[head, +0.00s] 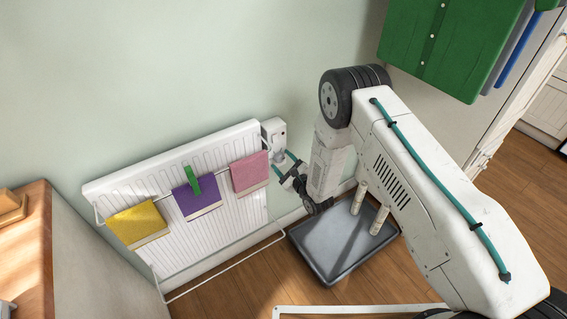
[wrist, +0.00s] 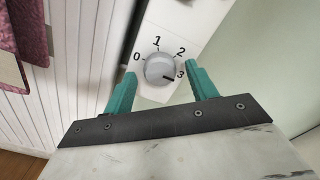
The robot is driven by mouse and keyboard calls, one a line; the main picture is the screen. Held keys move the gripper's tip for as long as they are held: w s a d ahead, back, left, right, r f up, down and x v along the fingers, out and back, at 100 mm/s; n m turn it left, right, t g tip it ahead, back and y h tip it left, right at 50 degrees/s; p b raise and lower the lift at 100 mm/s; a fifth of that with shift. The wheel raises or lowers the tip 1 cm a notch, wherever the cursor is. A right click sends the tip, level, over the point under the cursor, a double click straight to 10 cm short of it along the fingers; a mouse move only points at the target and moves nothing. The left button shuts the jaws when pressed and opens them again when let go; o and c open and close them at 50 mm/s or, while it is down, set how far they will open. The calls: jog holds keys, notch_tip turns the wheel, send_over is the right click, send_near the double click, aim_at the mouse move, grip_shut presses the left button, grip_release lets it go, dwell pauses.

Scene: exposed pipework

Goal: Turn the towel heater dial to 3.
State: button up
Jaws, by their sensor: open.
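The towel heater dial (wrist: 160,67) is a round grey knob on a white box, with the marks 0, 1, 2 and 3 around it. Its dark pointer mark points to the lower right, at the 3. My gripper (wrist: 161,78) is open, with one teal finger to the left of the dial and one to the right. A gap shows between each finger and the knob; the depth between them is hard to tell. In the head view the white control box (head: 273,132) is at the radiator's upper right corner, with my gripper (head: 285,166) just below it.
The white radiator (head: 235,205) carries yellow (head: 137,223), purple (head: 195,198) and pink (head: 249,172) cloths; a green clip (head: 192,182) sits at the purple one. A grey tray (head: 325,250) lies on the floor below my arm. A wooden cabinet (head: 75,240) stands at left.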

jog(key=v, duration=0.7)
jog(key=shift+s+d, duration=0.25)
jog(key=shift+s, duration=0.1)
